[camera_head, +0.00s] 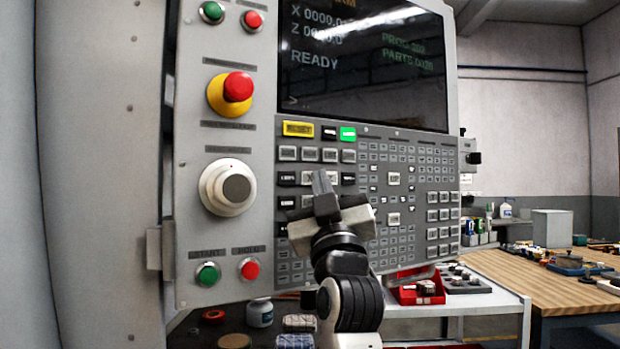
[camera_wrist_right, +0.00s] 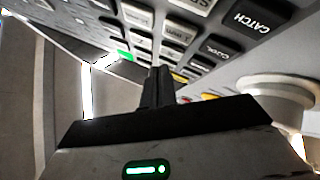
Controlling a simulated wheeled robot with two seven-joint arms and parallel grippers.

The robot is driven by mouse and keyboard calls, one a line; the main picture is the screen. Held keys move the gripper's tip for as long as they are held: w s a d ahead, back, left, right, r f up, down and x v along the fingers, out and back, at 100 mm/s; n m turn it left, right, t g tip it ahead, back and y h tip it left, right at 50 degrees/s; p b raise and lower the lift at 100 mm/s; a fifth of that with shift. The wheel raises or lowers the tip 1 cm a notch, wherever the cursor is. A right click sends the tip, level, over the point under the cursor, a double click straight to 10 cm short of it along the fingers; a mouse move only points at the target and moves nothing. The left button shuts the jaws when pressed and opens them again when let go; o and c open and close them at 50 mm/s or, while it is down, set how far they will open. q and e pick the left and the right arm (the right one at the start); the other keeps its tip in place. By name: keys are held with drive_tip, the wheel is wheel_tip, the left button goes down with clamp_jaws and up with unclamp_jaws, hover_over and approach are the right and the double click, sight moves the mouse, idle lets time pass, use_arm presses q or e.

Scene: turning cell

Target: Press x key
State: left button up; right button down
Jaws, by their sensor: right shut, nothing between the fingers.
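The control panel (camera_head: 300,250) of the machine fills the middle of the head view, with a keypad of many small grey and black keys (camera_head: 330,156) below its screen (camera_head: 350,60). My right gripper (camera_head: 322,183) is shut and empty in front of the left part of the keypad. Whether the fingertips touch a key cannot be told. My left gripper is not in view.
An emergency stop (camera_head: 238,88), a grey dial (camera_head: 228,187), a green start button (camera_head: 208,273) and a red button (camera_head: 250,268) sit left of the keypad. A white cart with a red bin (camera_head: 408,294) and a wooden table (camera_head: 535,285) stand at the right.

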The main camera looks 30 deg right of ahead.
drive_tip(key=s, duration=0.5)
drive_tip(key=shift+a, duration=0.1)
idle(0.3)
idle(0.6)
drive_tip(key=n+g+y, duration=0.2)
drive_tip(key=n+y, duration=0.1)
drive_tip(key=y, duration=0.2)
approach(290, 259)
drive_tip(key=x, duration=0.4)
drive_tip(key=shift+w+r, duration=0.25)
drive_tip(key=a+f+n+g+y, duration=0.1)
drive_tip(key=a+f+g+y, duration=0.1)
drive_tip(key=f, duration=0.7)
drive_tip(key=a+f+g+y, duration=0.2)
drive_tip(key=f, duration=0.7)
drive_tip(key=s+a+f+g+y, duration=0.1)
drive_tip(key=s+a+f+g, duration=0.1)
drive_tip(key=s+f, duration=0.5)
drive_tip(key=s+a+f+m+g+y, duration=0.1)
drive_tip(key=s+a+f+g, duration=0.2)
drive_tip(key=s+f, duration=0.4)
drive_tip(key=s+a+f+g+y, duration=0.1)
drive_tip(key=s+a+f+g, duration=0.1)
drive_tip(key=s+f, duration=0.5)
wheel_tip(290, 259, down, 7)
drive_tip(key=shift+s+a+r+m+g, duration=0.2)
drive_tip(key=shift+a+r+m+g, duration=0.15)
drive_tip(key=shift+g, duration=0.55)
